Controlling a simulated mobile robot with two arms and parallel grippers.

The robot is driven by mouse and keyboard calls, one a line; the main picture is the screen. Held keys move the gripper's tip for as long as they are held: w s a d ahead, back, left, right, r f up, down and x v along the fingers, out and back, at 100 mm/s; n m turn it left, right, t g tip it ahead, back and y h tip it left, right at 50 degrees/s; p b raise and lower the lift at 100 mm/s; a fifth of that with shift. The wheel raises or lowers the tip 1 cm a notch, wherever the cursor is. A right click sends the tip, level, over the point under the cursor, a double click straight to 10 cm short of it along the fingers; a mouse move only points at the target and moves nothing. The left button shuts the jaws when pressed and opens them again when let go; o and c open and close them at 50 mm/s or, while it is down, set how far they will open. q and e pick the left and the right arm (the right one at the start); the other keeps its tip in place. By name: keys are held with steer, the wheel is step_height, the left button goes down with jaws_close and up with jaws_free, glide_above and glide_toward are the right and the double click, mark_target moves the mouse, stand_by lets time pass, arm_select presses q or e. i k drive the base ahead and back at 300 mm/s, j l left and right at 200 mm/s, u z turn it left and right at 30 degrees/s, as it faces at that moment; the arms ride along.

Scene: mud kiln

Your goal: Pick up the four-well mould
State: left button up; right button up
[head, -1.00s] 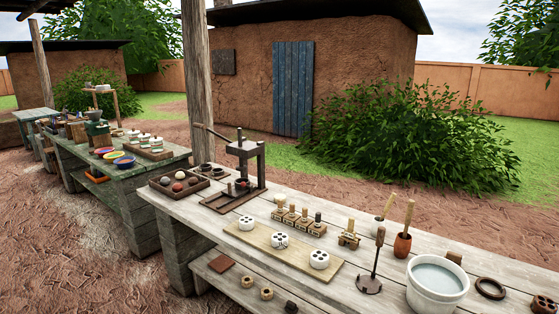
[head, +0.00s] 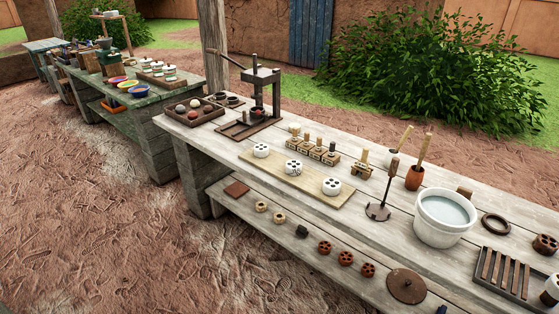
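No gripper of mine is in view. I cannot tell for certain which piece is the four-well mould. Three white round pieces with several dark holes stand on a pale board (head: 315,186) on the near bench: a left one (head: 261,150), a middle one (head: 293,167) and a right one (head: 331,186). Similar brown holed pieces (head: 346,258) lie on the lower shelf. A dark brown holed piece (head: 545,244) sits at the bench's right end, and a white one (head: 551,287) is partly cut off by the picture's right edge.
On the bench stand a press (head: 262,95), a brown tray of balls (head: 194,111), wooden stamps (head: 320,150), a stand with a rod (head: 379,211), a white water bucket (head: 445,218), a dark ring (head: 496,224) and a slatted rack (head: 503,273). Open ground (head: 90,220) lies in front.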

mark_target(293, 168)
steer(key=i+j+z, duration=0.2)
steer(key=z, duration=0.25)
steer(key=i+j+z, duration=0.15)
steer(key=z, duration=0.25)
steer(key=j, duration=0.1)
